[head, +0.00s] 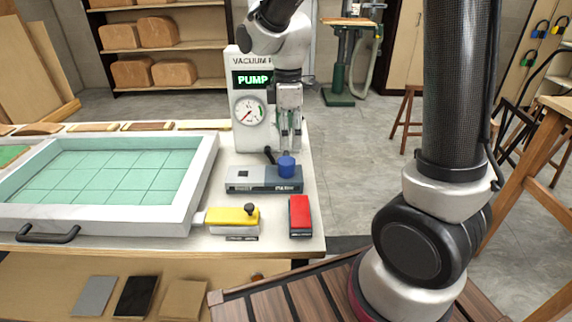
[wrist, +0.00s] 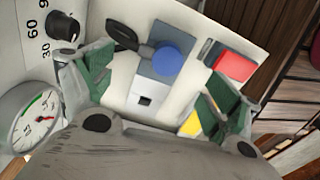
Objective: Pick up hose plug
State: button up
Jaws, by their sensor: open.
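A blue round, plug-like piece (head: 286,167) sits on top of a grey box (head: 255,179) near the table's right edge. It is the likeliest hose plug. In the wrist view the blue piece (wrist: 166,61) lies between the lines of my fingers, a little beyond the tips. My gripper (head: 289,147) hangs above and behind it in the head view, apart from it. In the wrist view my gripper (wrist: 160,92) has its green-padded fingers wide apart with nothing between them.
A red block (head: 300,215) and a yellow device with a black knob (head: 233,216) stand in front of the grey box. A pump panel with a gauge (head: 250,110) stands behind. A framed green-gridded bed (head: 205,172) fills the left of the table.

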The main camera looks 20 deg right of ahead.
aim_at(286, 158)
jog(key=f, duration=0.8)
jog(key=shift+a, duration=0.2)
jog(key=shift+r, duration=0.1)
jog(key=c, duration=1.2)
notch_tip(286, 158, up, 10)
jog(key=shift+f, duration=2.05)
